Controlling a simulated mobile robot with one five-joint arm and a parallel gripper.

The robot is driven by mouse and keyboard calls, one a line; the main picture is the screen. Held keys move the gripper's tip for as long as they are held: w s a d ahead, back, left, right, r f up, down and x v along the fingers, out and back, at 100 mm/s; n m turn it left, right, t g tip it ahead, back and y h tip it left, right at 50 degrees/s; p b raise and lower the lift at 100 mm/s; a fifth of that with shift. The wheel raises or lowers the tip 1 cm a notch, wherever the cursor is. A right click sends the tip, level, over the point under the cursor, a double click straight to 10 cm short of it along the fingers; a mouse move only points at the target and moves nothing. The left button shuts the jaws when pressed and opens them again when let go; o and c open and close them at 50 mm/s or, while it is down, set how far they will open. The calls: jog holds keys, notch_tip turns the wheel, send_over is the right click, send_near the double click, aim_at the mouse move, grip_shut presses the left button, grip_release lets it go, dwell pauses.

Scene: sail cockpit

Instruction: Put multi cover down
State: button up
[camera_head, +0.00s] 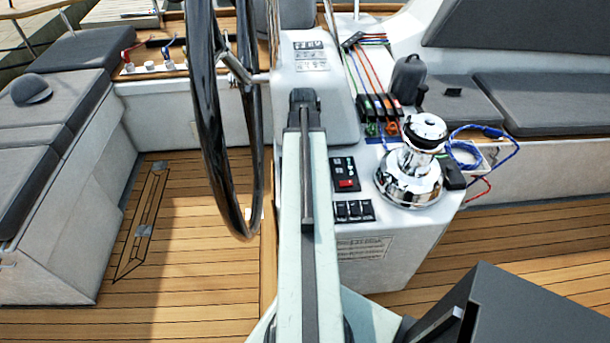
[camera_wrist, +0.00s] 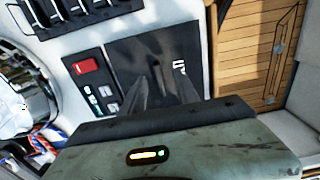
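In the wrist view, a flat dark square panel (camera_wrist: 135,52) with a small white mark sits on the white console, beside the switch panel with the red button. It looks like the multi cover, but I cannot be sure. My gripper (camera_wrist: 168,68) points at this panel. Its two dark fingers stand apart, with the panel's surface showing between them. They blend into the dark panel, so I cannot tell whether they touch it. In the head view, my arm reaches up over the console and hides the gripper fingers and the panel.
The black steering wheel (camera_head: 207,110) stands close to the left of my arm. The console (camera_head: 385,262) carries a red-button switch panel (camera_head: 345,174), a chrome winch (camera_head: 408,178) and rope clutches (camera_head: 378,106). Blue rope (camera_head: 466,155) lies right of the winch. Wooden floor (camera_head: 190,255) is open at left.

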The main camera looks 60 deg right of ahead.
notch_tip(320, 180, down, 5)
jog(key=b, duration=0.3)
jog(key=shift+s+d+r+b, duration=0.1)
jog(key=shift+s+b, duration=0.05)
jog(key=shift+b, duration=0.25)
jog(key=shift+r, duration=0.2)
grip_shut()
jog(key=shift+r, duration=0.1)
